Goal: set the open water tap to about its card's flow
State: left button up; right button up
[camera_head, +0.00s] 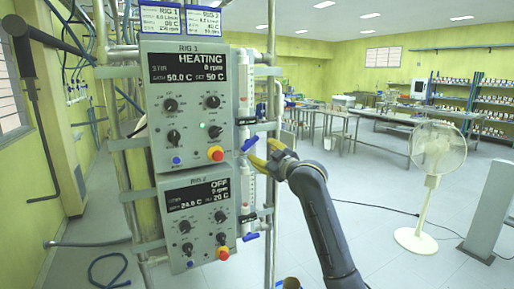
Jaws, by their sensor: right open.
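My right gripper (268,154) is open beside the rigs, its yellow fingers pointing left toward a tilted blue tap handle (250,143). I cannot tell whether they touch. A clear upright flow tube (244,88) stands right of the upper panel, and a second one (247,190) beside the lower panel. The RIG 1 card (161,18) and RIG 2 card (204,20) hang on top; their small print is hard to read. My left gripper is not in view.
The RIG 1 panel (187,133) reads HEATING, 50.0 C; the lower panel (190,250) reads OFF. Metal frame posts (272,60) stand close to the gripper. A white fan (436,150) is at the right. Open floor lies between.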

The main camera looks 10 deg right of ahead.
aim_at(253, 143)
jog(key=shift+s+r+m, duration=0.35)
jog(key=shift+s+m, duration=0.15)
jog(key=shift+m, duration=0.4)
jog(key=shift+c, duration=1)
jog(key=shift+s+d+r+m, duration=0.15)
jog(key=shift+s+m, duration=0.15)
jog(key=shift+m, duration=0.6)
jog(key=shift+c, duration=0.2)
jog(key=w+a+m, duration=0.1)
jog(key=w+m, duration=0.3)
jog(key=w+a+m, duration=0.1)
jog(key=w+m, duration=0.4)
jog(key=w+a+m, duration=0.1)
jog(key=w+m, duration=0.3)
jog(key=w, duration=0.1)
jog(key=shift+a+f+m, duration=0.1)
jog(key=shift+f+m, duration=0.2)
jog(key=shift+m, duration=0.1)
grip_shut()
